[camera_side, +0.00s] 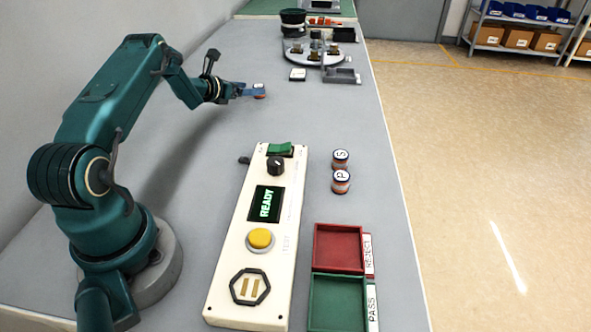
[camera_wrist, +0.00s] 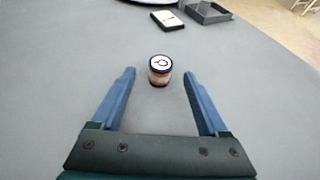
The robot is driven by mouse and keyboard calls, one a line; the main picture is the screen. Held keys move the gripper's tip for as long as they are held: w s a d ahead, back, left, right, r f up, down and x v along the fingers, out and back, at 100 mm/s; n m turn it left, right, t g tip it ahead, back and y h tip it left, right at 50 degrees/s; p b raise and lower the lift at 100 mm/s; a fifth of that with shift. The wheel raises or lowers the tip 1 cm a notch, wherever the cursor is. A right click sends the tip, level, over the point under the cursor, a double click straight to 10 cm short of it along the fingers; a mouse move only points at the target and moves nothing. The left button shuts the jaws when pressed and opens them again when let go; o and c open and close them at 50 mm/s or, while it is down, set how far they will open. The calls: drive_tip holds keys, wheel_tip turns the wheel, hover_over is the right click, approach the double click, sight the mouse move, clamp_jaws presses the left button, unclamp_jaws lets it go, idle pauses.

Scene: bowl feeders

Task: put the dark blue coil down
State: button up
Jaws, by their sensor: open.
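The dark blue coil (camera_wrist: 160,76) stands upright on the grey table in the wrist view, with a dark blue rim, a white marked top and an orange-red band. It also shows in the side view (camera_side: 260,95), small and partly covered by a finger. My gripper (camera_wrist: 159,74) is open, its two blue fingers on either side of the coil near the fingertips. A gap shows between the coil and each finger. In the side view my gripper (camera_side: 252,91) is low over the table.
Two labelled coils, (camera_side: 340,158) and (camera_side: 341,182), stand right of the white test panel (camera_side: 225,270). Red reject (camera_side: 317,262) and green pass (camera_side: 313,318) trays lie in front. A round turntable (camera_side: 300,58), a small white-topped block (camera_side: 297,74) and a grey holder (camera_side: 342,78) are behind.

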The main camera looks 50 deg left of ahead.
drive_tip(key=shift+x, duration=1.5)
clamp_jaws()
